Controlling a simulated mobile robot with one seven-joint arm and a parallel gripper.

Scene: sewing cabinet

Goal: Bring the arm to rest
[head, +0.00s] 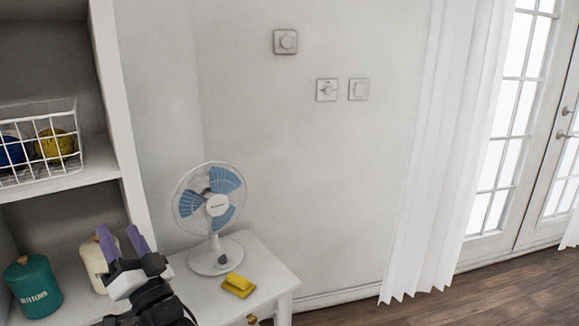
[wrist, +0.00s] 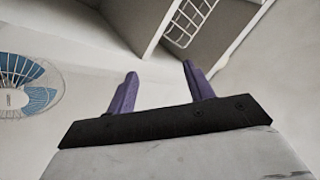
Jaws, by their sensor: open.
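My gripper (head: 121,243) is at the lower left of the head view, above the white table and in front of the shelf unit. Its two purple fingers point upward and stand apart with nothing between them. In the wrist view my gripper (wrist: 158,90) shows the same open, empty fingers, with the wall and the shelf's edge beyond them. My gripper hides part of a cream canister (head: 93,262) and part of the tabletop.
A blue-bladed fan (head: 217,205) stands on the white table (head: 262,267) close right of my gripper, with a yellow cloth (head: 238,285) beside it. A teal canister (head: 32,292) and a wire basket (head: 62,165) with yarn balls are on the shelves (head: 130,150). The floor (head: 480,295) at right is clear.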

